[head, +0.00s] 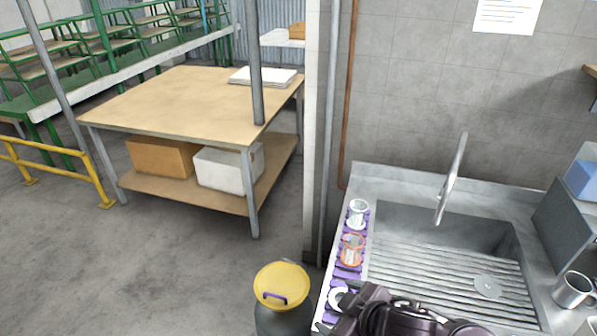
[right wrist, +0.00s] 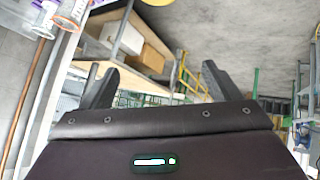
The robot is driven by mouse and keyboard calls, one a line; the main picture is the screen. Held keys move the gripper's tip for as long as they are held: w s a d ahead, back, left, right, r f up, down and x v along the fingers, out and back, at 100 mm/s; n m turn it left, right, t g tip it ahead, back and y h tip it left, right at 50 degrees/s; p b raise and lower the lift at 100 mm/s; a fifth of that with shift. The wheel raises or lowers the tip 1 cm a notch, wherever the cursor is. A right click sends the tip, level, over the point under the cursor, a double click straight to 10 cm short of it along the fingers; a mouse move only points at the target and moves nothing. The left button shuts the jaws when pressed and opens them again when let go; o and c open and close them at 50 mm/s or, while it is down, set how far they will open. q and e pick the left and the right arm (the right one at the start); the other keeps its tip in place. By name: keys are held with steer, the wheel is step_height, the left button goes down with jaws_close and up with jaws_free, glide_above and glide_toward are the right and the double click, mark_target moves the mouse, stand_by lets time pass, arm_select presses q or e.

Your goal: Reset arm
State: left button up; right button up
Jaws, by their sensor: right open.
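My right gripper is open in the right wrist view (right wrist: 158,78), its two dark fingers wide apart with nothing between them. In the head view my dark right arm (head: 400,316) comes in at the bottom, over the front left corner of the sink counter, and its fingers are hard to make out. My left gripper is not in view. A purple rack (head: 343,274) on the sink's left edge holds a clear cup (head: 357,212) and an orange-and-clear container (head: 351,250). A white round piece (head: 338,299) sits lower on it, partly hidden by my arm.
A yellow-lidded bin (head: 283,284) stands left of the counter. The metal sink (head: 430,270) has a tap (head: 452,180) at its back; a metal mug (head: 572,290) is at right. A wooden table (head: 190,100) stands at the back left. The floor (head: 170,270) before it is clear.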

steer(key=s+d+f+m+g+h, duration=0.2)
steer(key=s+d+m, duration=0.3)
steer(key=s+d, duration=0.1)
steer(key=s+d+f+m+g+h, duration=0.2)
steer(key=s+d+m+h, duration=0.15)
steer(key=s+d, duration=0.2)
step_height(320, 180, down, 38)
steer(key=s+g+b, duration=0.2)
steer(key=b, duration=0.5)
steer(key=s+d+f+b, duration=0.3)
steer(key=s+f+b, duration=0.1)
steer(key=s+f, duration=1.4)
step_height(320, 180, down, 4)
steer(key=shift+s+d+r+g+y+b, duration=0.15)
steer(key=shift+s+d+g+y+b, duration=0.1)
steer(key=shift+g+y+b, duration=0.15)
